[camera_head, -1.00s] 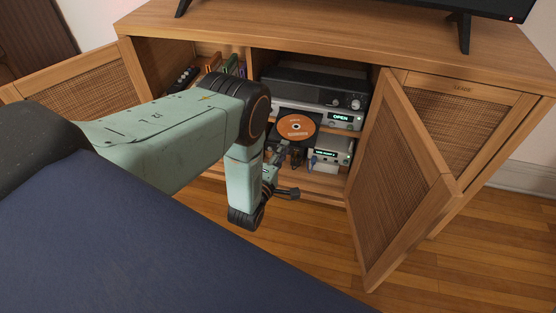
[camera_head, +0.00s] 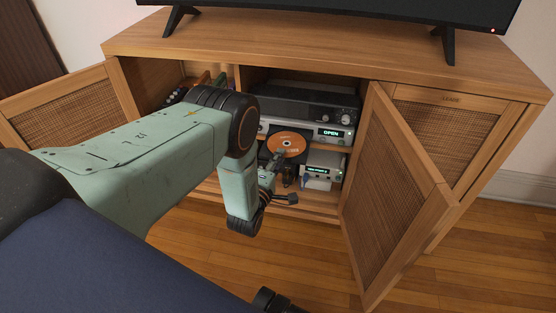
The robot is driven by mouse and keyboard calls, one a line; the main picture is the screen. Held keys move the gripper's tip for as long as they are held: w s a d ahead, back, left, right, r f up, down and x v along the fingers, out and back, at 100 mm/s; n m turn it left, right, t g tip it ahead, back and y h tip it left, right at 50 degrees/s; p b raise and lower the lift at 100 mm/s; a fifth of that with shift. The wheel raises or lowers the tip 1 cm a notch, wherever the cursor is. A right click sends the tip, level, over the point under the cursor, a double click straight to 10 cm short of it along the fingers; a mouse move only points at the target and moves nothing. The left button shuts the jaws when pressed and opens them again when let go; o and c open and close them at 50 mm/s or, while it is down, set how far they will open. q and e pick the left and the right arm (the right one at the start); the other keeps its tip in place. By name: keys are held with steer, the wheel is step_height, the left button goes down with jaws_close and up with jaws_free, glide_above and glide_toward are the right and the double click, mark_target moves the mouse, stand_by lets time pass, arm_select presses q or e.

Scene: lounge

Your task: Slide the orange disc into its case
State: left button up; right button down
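The orange disc (camera_head: 287,142) lies on the black pulled-out tray (camera_head: 301,155) of a player whose display reads OPEN. My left gripper (camera_head: 279,162) is at the front edge of the disc, reaching up from below. Its fingers are small and partly hidden by my wrist, so I cannot tell whether they touch the disc or are open or shut. I cannot make out the disc's own case; several coloured upright cases (camera_head: 219,79) stand in the left compartment, mostly hidden by my arm. My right gripper does not show.
A black receiver (camera_head: 305,104) sits above the player (camera_head: 333,133), and a small silver unit (camera_head: 325,172) stands below. The open right door (camera_head: 398,190) juts out beside the opening; the left door (camera_head: 65,103) is open too. The wooden floor (camera_head: 315,255) in front is clear.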

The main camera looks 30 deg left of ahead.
arm_select(q)
jaws_close()
steer(key=shift+r, duration=0.1)
steer(key=shift+r+p, duration=0.35)
steer(key=shift+p, duration=0.05)
steer(key=shift+r+p, duration=0.85)
steer(key=shift+r, duration=0.2)
